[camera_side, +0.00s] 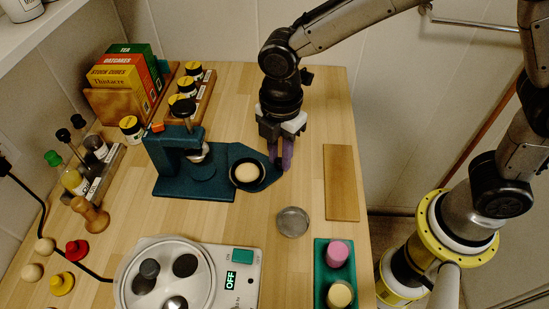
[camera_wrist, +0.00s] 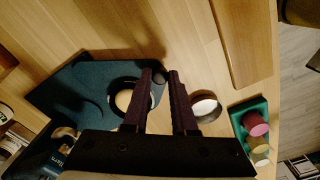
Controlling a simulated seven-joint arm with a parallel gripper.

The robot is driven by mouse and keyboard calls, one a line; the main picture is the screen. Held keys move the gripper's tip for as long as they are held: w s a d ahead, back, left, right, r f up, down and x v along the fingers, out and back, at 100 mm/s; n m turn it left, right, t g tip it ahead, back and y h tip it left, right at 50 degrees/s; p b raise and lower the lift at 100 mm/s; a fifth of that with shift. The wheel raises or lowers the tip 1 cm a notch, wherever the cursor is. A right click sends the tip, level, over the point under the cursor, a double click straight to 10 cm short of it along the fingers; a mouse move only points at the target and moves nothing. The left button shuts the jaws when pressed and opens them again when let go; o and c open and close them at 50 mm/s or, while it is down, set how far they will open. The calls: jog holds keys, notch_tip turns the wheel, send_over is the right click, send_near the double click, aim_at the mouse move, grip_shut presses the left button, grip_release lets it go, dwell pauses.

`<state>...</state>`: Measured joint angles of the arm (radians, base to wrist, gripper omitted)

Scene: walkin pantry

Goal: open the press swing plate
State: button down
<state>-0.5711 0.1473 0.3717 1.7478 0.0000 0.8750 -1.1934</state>
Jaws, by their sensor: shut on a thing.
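The dark blue press (camera_side: 176,155) stands at the table's middle left, its upright and ram over a flat base. The blue swing plate (camera_side: 240,152) reaches out to the right of the base, clear of the ram. A dark ring with a pale disc (camera_side: 247,173) sits in it, and shows in the wrist view too (camera_wrist: 123,100). My gripper (camera_side: 281,164) points down at the plate's right end. Its purple fingers are shut on a small dark knob (camera_wrist: 160,76) there, mostly hidden in the side view.
A round metal dish (camera_side: 292,221) lies in front of the plate. A wooden board (camera_side: 341,182) lies to the right. A green tray (camera_side: 321,278) with pink and yellow pieces and a white device (camera_side: 240,285) reading OFF are nearer. Jars and boxes stand behind left.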

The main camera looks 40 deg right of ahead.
jog(key=shift+w+d+r+n, duration=0.1)
jog(key=shift+w+d+n, duration=0.2)
jog(key=shift+d+n, duration=0.35)
jog(key=shift+w+d+n, duration=0.3)
jog(key=shift+d+n, duration=0.2)
jog(key=shift+n, duration=0.15)
jog(key=c, duration=0.7)
grip_release()
jog(key=shift+d, duration=0.1)
notch_tip(320, 180, up, 14)
